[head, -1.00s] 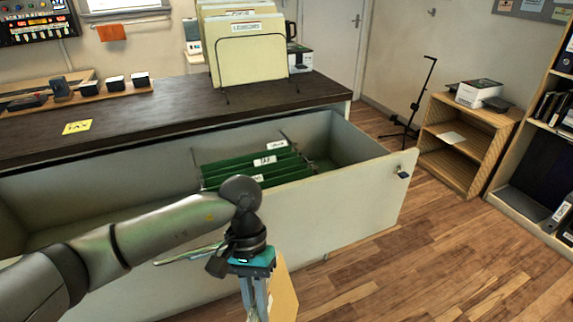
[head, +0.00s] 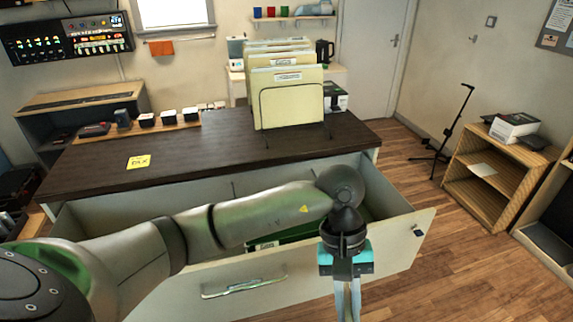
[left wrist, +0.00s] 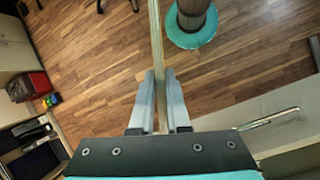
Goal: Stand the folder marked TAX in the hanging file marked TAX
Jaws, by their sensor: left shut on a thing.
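My left gripper (head: 347,296) points down in front of the open drawer, toward its right end. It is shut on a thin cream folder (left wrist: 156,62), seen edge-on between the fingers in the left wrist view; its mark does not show. In the head view the folder cannot be made out. The green hanging files (head: 290,237) are in the drawer (head: 398,250), mostly hidden behind my left arm, and their tabs cannot be read. My right gripper is not in view.
A wire rack of folders (head: 290,105) stands on the dark cabinet top (head: 205,160), with a yellow TAX note (head: 138,162) to its left. The drawer handle (head: 243,287) sticks out in front. A wooden shelf (head: 500,170) stands at right. Wood floor (head: 455,265) lies clear right of the drawer.

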